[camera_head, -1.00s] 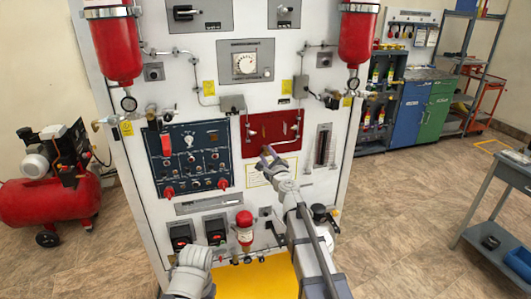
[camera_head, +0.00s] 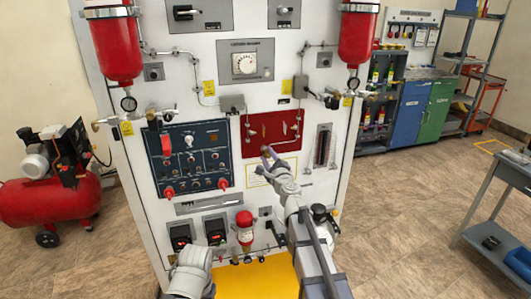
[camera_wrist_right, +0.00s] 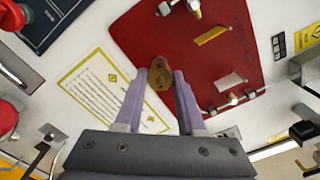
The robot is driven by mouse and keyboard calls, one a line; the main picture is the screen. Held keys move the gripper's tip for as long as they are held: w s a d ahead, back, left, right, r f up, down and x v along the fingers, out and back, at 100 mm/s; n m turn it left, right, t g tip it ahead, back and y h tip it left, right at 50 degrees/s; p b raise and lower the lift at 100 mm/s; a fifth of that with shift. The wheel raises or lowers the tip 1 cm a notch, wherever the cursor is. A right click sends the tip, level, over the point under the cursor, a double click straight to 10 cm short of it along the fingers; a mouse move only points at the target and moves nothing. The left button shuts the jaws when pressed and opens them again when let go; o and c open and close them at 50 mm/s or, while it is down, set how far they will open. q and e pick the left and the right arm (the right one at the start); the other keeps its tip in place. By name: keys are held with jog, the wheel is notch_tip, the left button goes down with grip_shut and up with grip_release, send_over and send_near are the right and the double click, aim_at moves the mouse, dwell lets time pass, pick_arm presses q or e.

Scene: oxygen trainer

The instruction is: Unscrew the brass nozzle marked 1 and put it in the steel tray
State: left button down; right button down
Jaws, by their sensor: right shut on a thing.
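A small brass nozzle (camera_wrist_right: 160,76) sits between the fingertips of my right gripper (camera_wrist_right: 161,80) in the right wrist view. The fingers are shut on it. In the head view my right gripper (camera_head: 266,161) is at the lower edge of the red panel (camera_head: 259,131), with the nozzle small at its tips. I cannot tell whether the nozzle still touches the panel, and no number is readable on it. I cannot make out a steel tray in either view. My left gripper is not in view.
Pipes and fittings (camera_wrist_right: 234,98) stick out from the red panel (camera_wrist_right: 140,35) beside my right gripper. A red cylinder (camera_head: 244,229) stands low on the white board.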

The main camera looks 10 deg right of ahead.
jog(key=shift+s+d, duration=0.1)
jog(key=shift+s, duration=1.3)
